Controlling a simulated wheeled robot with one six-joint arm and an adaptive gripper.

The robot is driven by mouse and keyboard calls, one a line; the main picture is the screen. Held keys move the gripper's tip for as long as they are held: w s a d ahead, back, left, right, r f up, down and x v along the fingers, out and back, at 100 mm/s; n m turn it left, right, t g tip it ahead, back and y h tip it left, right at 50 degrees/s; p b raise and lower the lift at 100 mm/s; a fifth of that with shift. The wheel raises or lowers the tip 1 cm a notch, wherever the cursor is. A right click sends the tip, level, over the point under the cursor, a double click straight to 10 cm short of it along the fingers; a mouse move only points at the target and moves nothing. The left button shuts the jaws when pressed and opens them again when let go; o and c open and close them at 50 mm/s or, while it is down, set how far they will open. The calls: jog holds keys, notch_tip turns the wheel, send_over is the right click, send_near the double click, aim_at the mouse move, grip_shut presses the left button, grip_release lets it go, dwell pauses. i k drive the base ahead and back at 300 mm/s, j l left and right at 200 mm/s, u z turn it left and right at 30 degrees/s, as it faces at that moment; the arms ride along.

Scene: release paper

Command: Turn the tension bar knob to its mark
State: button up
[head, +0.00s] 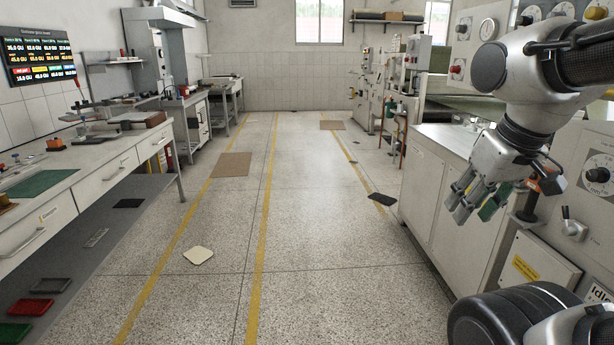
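My gripper (476,200) hangs at the right, in front of the white machine cabinet, fingers pointing down and to the left. Its fingers look spread apart, with nothing clearly held between them. A black knob on a round marked dial (598,174) sits on the grey machine panel at the right edge, to the right of my gripper and apart from it. A small lever switch (572,228) is below it. I cannot read any label that names the tension bar knob, and its mark cannot be made out.
A white cabinet (425,185) stands along the right. A workbench (95,180) with drawers runs along the left. The speckled floor between them is mostly open, with a pale pad (198,256), a brown mat (232,164) and a dark mat (381,199) on it.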

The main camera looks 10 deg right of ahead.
aim_at(462, 29)
jog(key=i+j+z, duration=0.15)
jog(key=i+z, duration=0.25)
jog(key=i+j+z, duration=0.3)
jog(key=i+z, duration=0.15)
jog(key=i+j+z, duration=0.85)
jog(key=j, duration=0.25)
